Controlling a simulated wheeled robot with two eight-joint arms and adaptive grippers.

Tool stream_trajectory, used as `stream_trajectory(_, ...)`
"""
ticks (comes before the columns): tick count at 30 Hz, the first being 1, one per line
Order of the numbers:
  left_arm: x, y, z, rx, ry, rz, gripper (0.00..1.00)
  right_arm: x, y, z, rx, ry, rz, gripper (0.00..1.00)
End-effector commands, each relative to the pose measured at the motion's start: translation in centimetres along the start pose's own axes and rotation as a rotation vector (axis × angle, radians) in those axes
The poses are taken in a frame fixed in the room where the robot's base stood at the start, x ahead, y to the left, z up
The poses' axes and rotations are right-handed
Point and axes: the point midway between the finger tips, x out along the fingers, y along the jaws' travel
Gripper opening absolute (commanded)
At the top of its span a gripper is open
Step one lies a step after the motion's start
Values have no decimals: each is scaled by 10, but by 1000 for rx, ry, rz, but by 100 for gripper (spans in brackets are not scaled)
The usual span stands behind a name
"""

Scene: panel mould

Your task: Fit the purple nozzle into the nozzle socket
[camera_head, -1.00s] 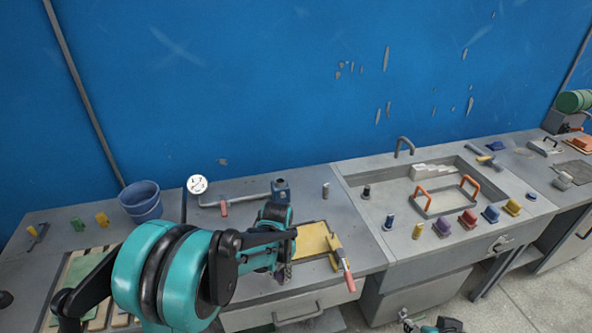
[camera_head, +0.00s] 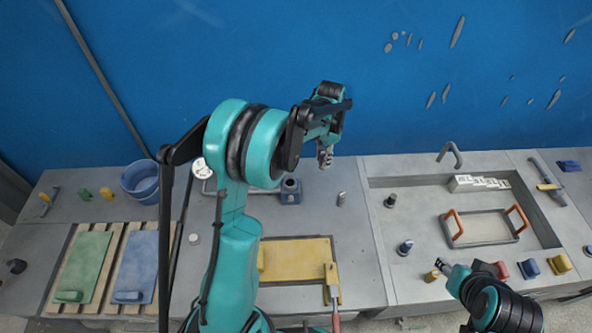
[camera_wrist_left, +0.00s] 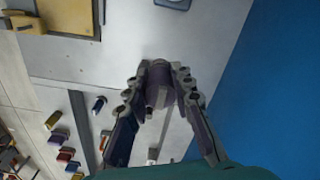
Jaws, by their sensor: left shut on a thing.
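My left gripper (camera_head: 325,155) is raised above the back of the left worktop, with the blue wall behind it. In the left wrist view its two fingers (camera_wrist_left: 160,85) are shut on the purple nozzle (camera_wrist_left: 158,82), which sits between the fingertips. The nozzle is too small to make out clearly in the head view. A blue-grey block (camera_head: 290,190) with a round dark opening on top, likely the nozzle socket, stands on the worktop below and left of the gripper. My right gripper (camera_head: 441,266) is low at the right, beside a small yellow part; its opening is unclear.
A yellow panel (camera_head: 315,250) lies at the worktop's front, partly behind my left arm. A blue bucket (camera_head: 140,183) stands at the left. A grey cylinder (camera_head: 341,199) stands right of the block. A recessed tray with an orange-handled frame (camera_head: 484,228) is at the right.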

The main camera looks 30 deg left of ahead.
Motion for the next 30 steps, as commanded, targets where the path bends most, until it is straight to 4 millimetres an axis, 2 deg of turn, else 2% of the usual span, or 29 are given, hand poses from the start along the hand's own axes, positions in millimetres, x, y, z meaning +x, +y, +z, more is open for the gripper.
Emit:
stream_trajectory(9, 45, -35, 64, -7, 0, 0, 0, 5, 0, 4, 0, 0, 0, 44)
stream_trajectory(13, 58, -46, 84, -5, 0, 0, 0, 6, 0, 4, 0, 0, 0, 44)
stream_trajectory(20, 70, -52, 96, -2, 0, 0, 0, 6, 0, 4, 0, 0, 0, 44)
stream_trajectory(27, 103, -51, 95, -2, 0, 0, 0, 10, 0, 7, 0, 0, 0, 44)
stream_trajectory(30, 106, -51, 95, -2, 0, 0, 0, 9, 0, 7, 0, 0, 0, 44)
